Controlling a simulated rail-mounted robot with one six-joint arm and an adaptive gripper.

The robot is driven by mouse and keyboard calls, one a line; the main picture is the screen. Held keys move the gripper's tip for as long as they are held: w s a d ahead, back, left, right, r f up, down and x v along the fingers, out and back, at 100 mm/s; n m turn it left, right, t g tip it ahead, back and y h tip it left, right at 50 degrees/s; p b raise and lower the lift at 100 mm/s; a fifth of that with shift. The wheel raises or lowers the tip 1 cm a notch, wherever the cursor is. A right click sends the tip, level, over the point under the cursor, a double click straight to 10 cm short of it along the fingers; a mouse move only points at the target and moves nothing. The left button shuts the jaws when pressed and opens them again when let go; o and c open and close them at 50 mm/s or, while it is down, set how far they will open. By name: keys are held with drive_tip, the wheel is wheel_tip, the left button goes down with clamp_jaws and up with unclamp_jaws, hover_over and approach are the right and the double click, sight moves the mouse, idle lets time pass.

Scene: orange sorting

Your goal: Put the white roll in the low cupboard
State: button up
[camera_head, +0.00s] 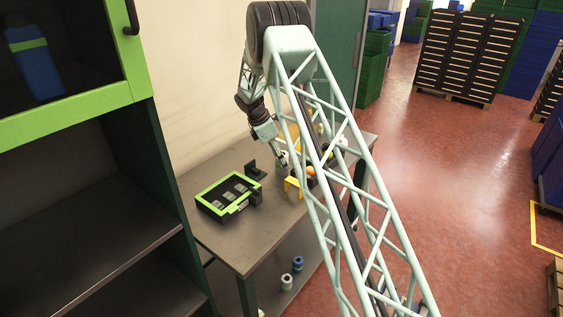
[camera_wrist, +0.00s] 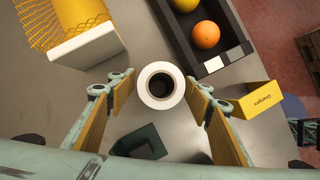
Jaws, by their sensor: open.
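A white roll (camera_wrist: 145,88) stands on end on the grey table, its dark hole facing the camera in the wrist view. My gripper (camera_wrist: 160,92) is open, its yellow-padded fingers on either side of the roll with gaps between. In the head view my gripper (camera_head: 283,160) is low over the table; the roll there is too small to tell clearly. Open dark shelves (camera_head: 85,235) stand at the left, below a green-framed cabinet (camera_head: 70,115); I cannot tell which is the low cupboard.
A dark tray (camera_wrist: 222,62) with an orange (camera_wrist: 206,35) and a yellow fruit lies beyond the roll. A yellow box (camera_wrist: 256,100) is to the right, a dark green holder (camera_wrist: 140,142) nearer.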

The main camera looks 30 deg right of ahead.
drive_tip(key=v, duration=1.2)
drive_tip(key=shift+p, duration=0.3)
idle(0.3)
